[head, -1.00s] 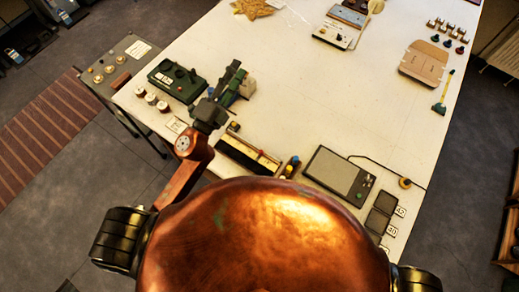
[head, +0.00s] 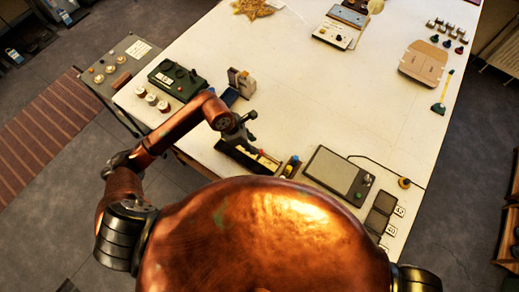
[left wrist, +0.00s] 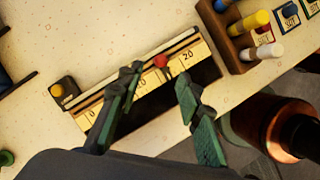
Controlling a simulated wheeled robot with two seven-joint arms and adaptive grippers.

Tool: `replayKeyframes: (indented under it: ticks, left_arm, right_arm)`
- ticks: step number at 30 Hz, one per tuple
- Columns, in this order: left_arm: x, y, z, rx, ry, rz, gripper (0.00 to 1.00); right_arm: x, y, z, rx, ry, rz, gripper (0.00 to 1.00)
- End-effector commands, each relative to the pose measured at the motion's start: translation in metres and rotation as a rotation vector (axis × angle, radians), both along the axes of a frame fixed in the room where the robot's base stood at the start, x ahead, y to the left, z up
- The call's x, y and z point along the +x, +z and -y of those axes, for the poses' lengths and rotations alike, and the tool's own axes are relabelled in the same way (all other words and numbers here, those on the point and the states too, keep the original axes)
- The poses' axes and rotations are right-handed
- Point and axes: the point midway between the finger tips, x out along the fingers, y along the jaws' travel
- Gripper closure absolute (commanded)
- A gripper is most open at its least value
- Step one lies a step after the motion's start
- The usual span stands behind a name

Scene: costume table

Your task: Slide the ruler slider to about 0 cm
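The ruler (left wrist: 93,112) is a long pale scale in a dark tray, with 0 at its left end and 20 toward its right in the left wrist view. Its slider has a red knob (left wrist: 160,61) between the middle mark and the 20. In the head view the ruler (head: 235,157) lies along the table's near edge, and the red knob (head: 261,152) shows toward its right. My left gripper (left wrist: 160,77) is open above the ruler, its green-padded fingers on either side of the knob in the picture. Contact with the knob cannot be told. My right gripper is not visible.
A wooden rack of coloured pens (left wrist: 250,35) stands close by the ruler's 20 end. A small box with a yellow button (left wrist: 60,89) is by the 0 end. In the head view a grey pad (head: 338,173) lies to the right. The table's middle is clear.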

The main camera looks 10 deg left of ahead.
Motion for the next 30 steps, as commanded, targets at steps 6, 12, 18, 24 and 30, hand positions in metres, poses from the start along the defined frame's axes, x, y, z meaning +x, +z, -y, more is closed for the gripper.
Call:
replayKeyframes:
  ticks: [6, 12, 18, 24, 30]
  left_arm:
    - [0.003, -0.029, 0.013, -0.003, 0.002, -0.005, 0.67]
    - [0.008, -0.055, 0.023, -0.005, 0.002, -0.005, 0.67]
    - [0.010, -0.066, 0.027, -0.004, 0.001, -0.002, 0.67]
    - [0.010, -0.067, 0.027, -0.004, 0.000, -0.001, 0.67]
    - [0.010, -0.067, 0.026, -0.004, 0.000, -0.001, 0.78]
  right_arm:
    - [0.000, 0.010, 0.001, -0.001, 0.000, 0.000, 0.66]
    - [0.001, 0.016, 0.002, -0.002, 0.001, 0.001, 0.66]
    - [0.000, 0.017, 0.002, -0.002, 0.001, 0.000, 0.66]
    - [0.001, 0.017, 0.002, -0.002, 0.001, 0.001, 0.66]
    - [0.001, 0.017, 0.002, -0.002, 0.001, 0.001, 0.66]
